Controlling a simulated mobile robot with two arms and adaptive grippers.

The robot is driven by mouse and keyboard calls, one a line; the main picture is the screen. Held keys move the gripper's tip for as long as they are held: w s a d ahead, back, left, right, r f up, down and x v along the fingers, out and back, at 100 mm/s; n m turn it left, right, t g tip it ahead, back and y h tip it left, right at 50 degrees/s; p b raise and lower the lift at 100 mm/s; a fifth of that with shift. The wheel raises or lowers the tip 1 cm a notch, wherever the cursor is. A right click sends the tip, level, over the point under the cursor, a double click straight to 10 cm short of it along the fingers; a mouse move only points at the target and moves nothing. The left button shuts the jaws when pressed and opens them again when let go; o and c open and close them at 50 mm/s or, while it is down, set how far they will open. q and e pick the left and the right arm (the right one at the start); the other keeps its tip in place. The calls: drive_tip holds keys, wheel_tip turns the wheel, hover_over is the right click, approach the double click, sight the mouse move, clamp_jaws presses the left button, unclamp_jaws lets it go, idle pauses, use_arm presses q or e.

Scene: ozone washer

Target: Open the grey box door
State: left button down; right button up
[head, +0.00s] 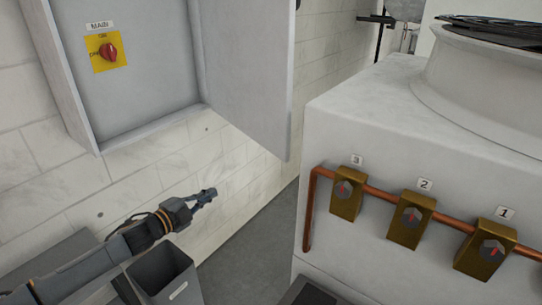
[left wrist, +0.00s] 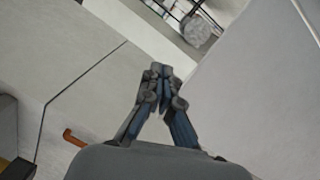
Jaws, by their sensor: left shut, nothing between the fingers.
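The grey box (head: 140,60) is on the tiled wall at the upper left of the head view. Its door (head: 245,70) stands swung open on the right side, out from the wall. Inside the box is a red rotary switch (head: 108,52) on a yellow plate, under a MAIN label. My left gripper (head: 213,192) is below the box and door, apart from both, with its fingers shut and empty. The shut fingertips also show in the left wrist view (left wrist: 158,70). My right gripper is not in view.
A large white machine (head: 375,105) stands at the right, with a copper pipe (head: 385,193) and three brass valves numbered 3, 2 and 1. A dark open-topped container (head: 160,272) is below my left arm. Grey floor (head: 245,255) is clear between wall and machine.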

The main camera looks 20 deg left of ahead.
use_arm(q)
drive_tip(key=s+d+r+m+g+h, duration=0.1)
drive_tip(key=s+d+r+m+h, duration=0.2)
drive_tip(key=r, duration=0.4)
drive_tip(key=s+d+r+m+h, duration=0.2)
drive_tip(key=d+r+m, duration=0.25)
drive_tip(key=r, duration=0.25)
drive_tip(key=p, duration=0.6)
approach(280, 148)
drive_tip(key=x, duration=0.6)
drive_tip(key=shift+w+d+r, duration=0.1)
drive_tip(key=shift+w+r, duration=0.05)
drive_tip(key=shift+r, duration=0.1)
drive_tip(key=shift+w+d+f+p, duration=0.1)
drive_tip(key=shift+w+d+p, duration=0.15)
drive_tip(key=shift+p, duration=0.05)
